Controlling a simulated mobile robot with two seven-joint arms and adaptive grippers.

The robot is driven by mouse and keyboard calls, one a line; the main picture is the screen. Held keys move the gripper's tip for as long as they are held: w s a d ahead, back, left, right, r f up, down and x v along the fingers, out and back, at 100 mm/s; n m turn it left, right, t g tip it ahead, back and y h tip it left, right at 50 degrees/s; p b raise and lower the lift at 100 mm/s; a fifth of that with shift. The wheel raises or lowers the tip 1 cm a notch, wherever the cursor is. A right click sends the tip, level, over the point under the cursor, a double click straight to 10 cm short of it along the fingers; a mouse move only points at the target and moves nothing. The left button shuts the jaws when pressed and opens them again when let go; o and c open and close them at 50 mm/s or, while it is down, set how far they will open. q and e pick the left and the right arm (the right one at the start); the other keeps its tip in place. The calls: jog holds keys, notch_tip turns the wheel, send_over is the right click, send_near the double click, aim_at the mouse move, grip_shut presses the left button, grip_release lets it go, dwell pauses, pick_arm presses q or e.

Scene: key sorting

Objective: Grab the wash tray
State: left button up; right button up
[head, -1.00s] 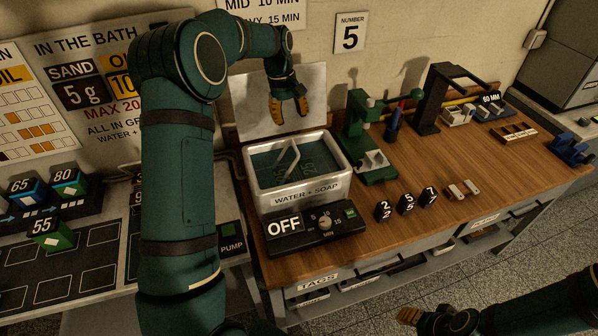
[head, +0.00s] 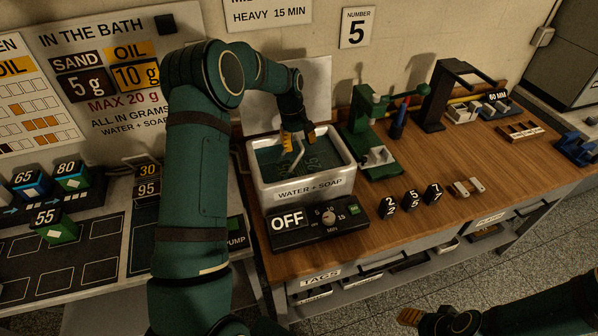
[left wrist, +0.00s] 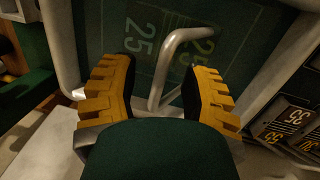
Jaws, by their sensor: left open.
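The wash tray (head: 270,160) is a dark green tray marked 25, sitting in the pale bath labelled WATER + SOAP (head: 313,187). Its grey bent handle (left wrist: 168,62) rises from it. My left gripper (head: 297,140) points down over the bath, open, with yellow fingers. In the left wrist view the handle shows between the two spread fingers, and I cannot tell whether either finger touches it. My right gripper (head: 432,318) is low at the front right, away from the bath; its opening is unclear.
A control box reading OFF (head: 288,221) stands before the bath. A green press (head: 372,150) stands close to its right. Black number blocks (head: 410,199) sit on the wooden bench. Numbered blocks (head: 54,226) stand at left.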

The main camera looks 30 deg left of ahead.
pick_arm(q)
grip_shut()
dwell(0.4)
